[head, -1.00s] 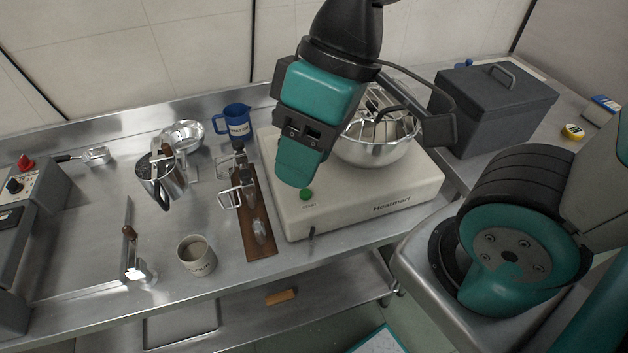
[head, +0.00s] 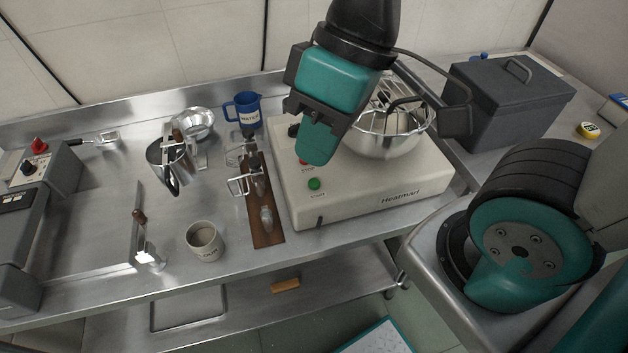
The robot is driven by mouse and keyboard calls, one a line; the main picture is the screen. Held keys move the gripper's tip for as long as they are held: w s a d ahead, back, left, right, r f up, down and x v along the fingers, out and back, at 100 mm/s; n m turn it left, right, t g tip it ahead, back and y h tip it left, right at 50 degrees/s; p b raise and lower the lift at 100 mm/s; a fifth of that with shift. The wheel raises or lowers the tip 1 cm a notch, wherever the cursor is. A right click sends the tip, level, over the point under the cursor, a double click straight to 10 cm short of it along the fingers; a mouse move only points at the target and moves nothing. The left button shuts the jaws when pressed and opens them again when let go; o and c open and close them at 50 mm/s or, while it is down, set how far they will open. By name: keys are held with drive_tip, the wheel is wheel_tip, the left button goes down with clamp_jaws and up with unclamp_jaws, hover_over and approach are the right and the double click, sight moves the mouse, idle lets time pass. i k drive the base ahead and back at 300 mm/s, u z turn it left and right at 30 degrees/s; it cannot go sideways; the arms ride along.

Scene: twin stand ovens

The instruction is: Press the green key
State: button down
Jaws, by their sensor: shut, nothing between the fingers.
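The green key (head: 314,184) is a small round button on the left part of the top of the white Heatmart machine (head: 350,196), with a label below it. A red key (head: 303,162) sits just behind it, partly covered by my gripper. My gripper (head: 317,150) is shut and empty, with teal fingers pointing down. In the picture its tip lies just above the green key, next to the red one. I cannot tell its height over the machine, but I see no contact with the green key.
A steel bowl (head: 385,142) with a whisk stands on the machine right of my gripper. A blue jug (head: 243,109), a wooden strip with metal tools (head: 266,236) and a beige mug (head: 205,240) are to the left. A grey lidded box (head: 512,105) stands at the right.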

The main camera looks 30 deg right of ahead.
sight(313, 183)
drive_tip(key=z, duration=1.5)
drive_tip(key=k, duration=0.55)
drive_tip(key=u, duration=1.05)
